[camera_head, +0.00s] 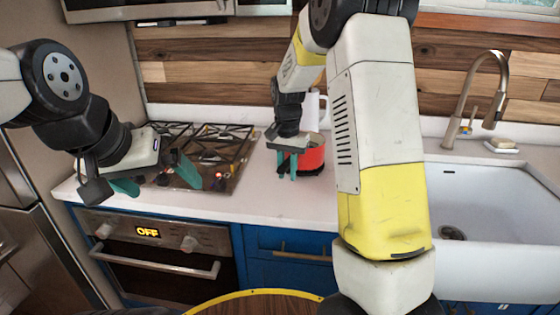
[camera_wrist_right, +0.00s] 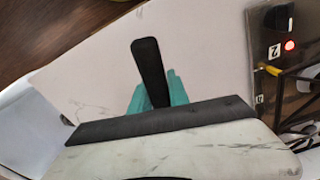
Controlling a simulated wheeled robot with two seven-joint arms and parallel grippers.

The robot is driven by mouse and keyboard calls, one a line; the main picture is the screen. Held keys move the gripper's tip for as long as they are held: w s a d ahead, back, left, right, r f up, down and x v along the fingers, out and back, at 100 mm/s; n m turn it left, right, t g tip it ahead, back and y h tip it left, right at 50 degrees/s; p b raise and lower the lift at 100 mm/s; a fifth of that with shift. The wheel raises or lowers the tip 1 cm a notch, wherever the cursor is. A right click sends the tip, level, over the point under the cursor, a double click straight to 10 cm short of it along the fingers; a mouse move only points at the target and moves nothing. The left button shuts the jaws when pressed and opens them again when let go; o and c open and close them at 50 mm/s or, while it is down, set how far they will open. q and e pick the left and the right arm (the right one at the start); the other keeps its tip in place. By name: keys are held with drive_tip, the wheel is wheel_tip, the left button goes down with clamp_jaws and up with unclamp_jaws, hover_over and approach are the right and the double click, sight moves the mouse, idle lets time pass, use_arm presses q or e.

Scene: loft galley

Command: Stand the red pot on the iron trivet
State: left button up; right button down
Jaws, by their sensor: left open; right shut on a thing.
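The red pot (camera_head: 315,157) is at the back of the white counter, right of the stove, partly behind my right gripper (camera_head: 290,162). It looks upright. In the right wrist view my right gripper (camera_wrist_right: 157,93) is shut on a black handle (camera_wrist_right: 147,62), which I take to be the pot's handle. A dark strip shows along the pot's base; I cannot tell whether it is the iron trivet or whether the pot touches it. No other trivet is clearly visible. My left gripper (camera_head: 158,180) is open and empty in front of the stove's left part.
The gas hob (camera_head: 205,150) with black grates lies left of the pot. A white jug-like object (camera_head: 313,108) stands behind the pot. The white sink (camera_head: 480,205) and tap (camera_head: 470,90) are at right. The counter (camera_head: 255,195) before the pot is clear.

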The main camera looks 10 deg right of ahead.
drive_tip(key=shift+f, duration=0.4)
idle(0.5)
drive_tip(key=c, duration=1.2)
unclamp_jaws()
drive_tip(key=shift+o, duration=0.2)
